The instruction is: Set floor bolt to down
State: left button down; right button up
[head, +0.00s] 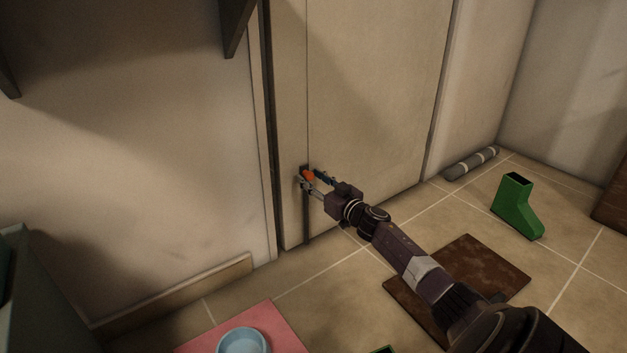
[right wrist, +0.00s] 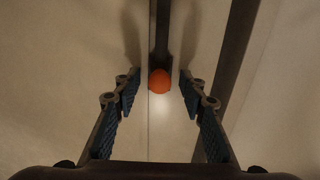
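The floor bolt shows in the head view as an orange knob (head: 308,175) on a dark vertical rod (head: 306,228) low on the pale door (head: 370,90). The rod runs from the knob down toward the floor. My right gripper (head: 312,180) is at the knob. In the right wrist view the orange knob (right wrist: 159,80) lies between the two spread fingers of my right gripper (right wrist: 159,90), with a gap on each side. The fingers are open and hold nothing. The rod's lower end is hard to make out. My left gripper is not in view.
A green boot (head: 517,205) stands on the tiles at right, near a brown mat (head: 480,275). A grey roll (head: 470,163) lies along the wall. A pink mat (head: 285,330) with a blue bowl (head: 242,342) lies at the front.

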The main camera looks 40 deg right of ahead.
jog(key=shift+s, duration=0.15)
jog(key=s+a, duration=0.1)
jog(key=s, duration=1)
jog(key=shift+s+a, duration=0.15)
jog(key=shift+s, duration=0.2)
